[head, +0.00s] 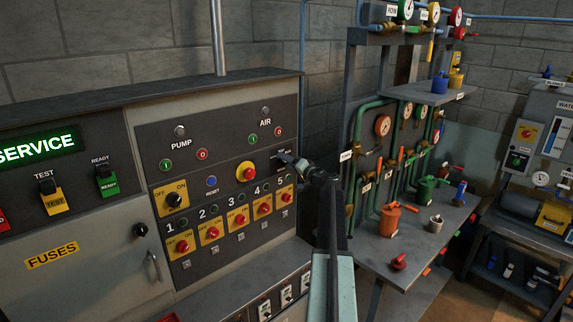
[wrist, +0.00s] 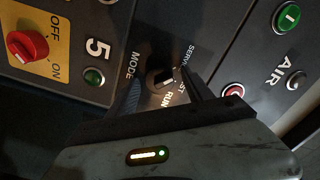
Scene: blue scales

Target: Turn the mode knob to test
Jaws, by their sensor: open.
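The mode knob (wrist: 163,77) is a small dark knob with a pale mark, on a dark panel in the wrist view. MODE, RUN and SERVICE labels stand around it, and the TEST label is partly covered. My gripper (wrist: 159,88) is open, with one dark finger on each side of the knob. I cannot tell whether either finger touches it. In the head view my gripper (head: 285,158) reaches the panel's right part and hides most of the knob. A green lit display (head: 37,147) reads SERVICE at the left.
Right of the knob in the wrist view are the AIR buttons, red (wrist: 234,91) and green (wrist: 288,17). A green lamp (wrist: 93,76) and a red rotary switch (wrist: 27,45) are at its left. A bench with valves (head: 425,240) stands right of my arm.

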